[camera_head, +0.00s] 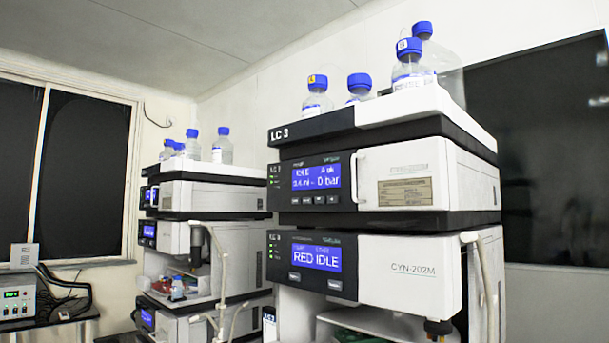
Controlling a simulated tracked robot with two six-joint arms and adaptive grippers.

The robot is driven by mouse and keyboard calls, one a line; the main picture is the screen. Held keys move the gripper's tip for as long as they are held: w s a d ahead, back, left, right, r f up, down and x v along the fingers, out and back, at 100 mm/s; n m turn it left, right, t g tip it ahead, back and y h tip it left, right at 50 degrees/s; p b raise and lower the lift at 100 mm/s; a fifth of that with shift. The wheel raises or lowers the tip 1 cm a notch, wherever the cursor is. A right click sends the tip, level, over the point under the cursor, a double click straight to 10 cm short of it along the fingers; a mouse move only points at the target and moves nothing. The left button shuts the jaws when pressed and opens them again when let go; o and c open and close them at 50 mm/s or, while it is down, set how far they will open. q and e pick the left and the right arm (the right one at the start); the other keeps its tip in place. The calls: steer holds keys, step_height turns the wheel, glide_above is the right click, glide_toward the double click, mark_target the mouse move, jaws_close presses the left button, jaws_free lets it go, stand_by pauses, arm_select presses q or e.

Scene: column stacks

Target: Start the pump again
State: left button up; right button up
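The near column stack, marked LC 3 (280,134), stands right of centre. Its upper module (405,172) has a blue lit display (316,177) whose lower line seems to end in "0 bar"; the rest is hard to read. A row of small buttons (315,200) lies under that display, with small indicator lights to its left. The module below, marked CYN-202M (412,270), has a display (317,257) reading "RED IDLE", with two buttons (294,276) under it. I cannot tell which module is the pump. Neither of my grippers is in view.
Several blue-capped bottles (412,72) stand on top of the near stack. A second stack (212,195) with bottles stands farther back left. Pale bent tubes (485,270) run in front of both stacks. A small device with a green readout (14,296) sits far left.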

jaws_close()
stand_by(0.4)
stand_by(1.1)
